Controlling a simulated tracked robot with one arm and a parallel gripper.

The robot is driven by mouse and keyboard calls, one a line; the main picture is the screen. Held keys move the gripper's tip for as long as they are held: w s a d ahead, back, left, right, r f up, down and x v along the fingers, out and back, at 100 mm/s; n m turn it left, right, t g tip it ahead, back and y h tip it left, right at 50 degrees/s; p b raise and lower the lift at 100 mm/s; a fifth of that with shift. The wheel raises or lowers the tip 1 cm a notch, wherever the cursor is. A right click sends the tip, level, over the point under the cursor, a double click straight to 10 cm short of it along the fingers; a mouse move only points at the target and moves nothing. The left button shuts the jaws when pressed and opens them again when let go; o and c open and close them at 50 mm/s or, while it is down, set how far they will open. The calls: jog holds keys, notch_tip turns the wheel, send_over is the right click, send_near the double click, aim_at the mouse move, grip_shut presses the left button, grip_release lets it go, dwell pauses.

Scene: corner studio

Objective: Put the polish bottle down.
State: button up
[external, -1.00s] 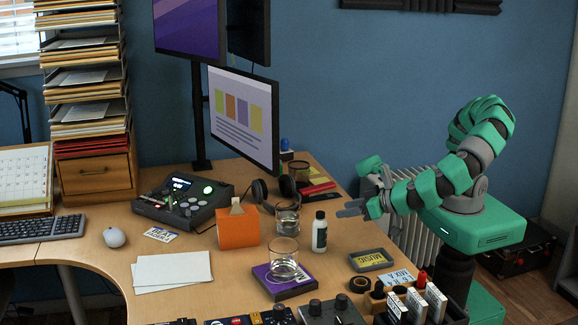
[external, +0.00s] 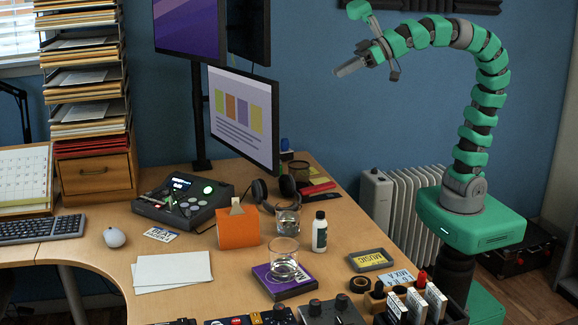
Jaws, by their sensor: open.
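The polish bottle (external: 319,234), white with a dark label band and a black cap, stands upright on the wooden desk (external: 225,281). It is right of the glass on the purple box. My gripper (external: 351,68) is high above the desk's right side, well up from the bottle and apart from it. It is open and nothing shows between its fingers.
Near the bottle are a glass (external: 287,218), another glass (external: 284,262) on a purple box (external: 271,285), an orange box (external: 238,228) and a music cassette (external: 370,260). A monitor (external: 243,116) hangs behind. A white radiator (external: 378,200) stands by the wall.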

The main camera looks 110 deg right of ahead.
jog(key=s+d+r+n+t, duration=0.1)
jog(key=s+d+r, duration=0.1)
jog(key=r, duration=0.4)
jog(key=s+d+r+n+t+y, duration=0.1)
jog(key=s+d+r+t, duration=0.1)
jog(key=s+r, duration=0.2)
jog(key=shift+s+d+r+n+y, duration=0.3)
jog(key=shift+s+r, duration=0.05)
jog(key=shift+r, duration=0.5)
notch_tip(320, 180, up, 5)
jog(key=p, duration=0.4)
jog(key=shift+f+p, duration=0.2)
jog(key=shift+p, duration=0.15)
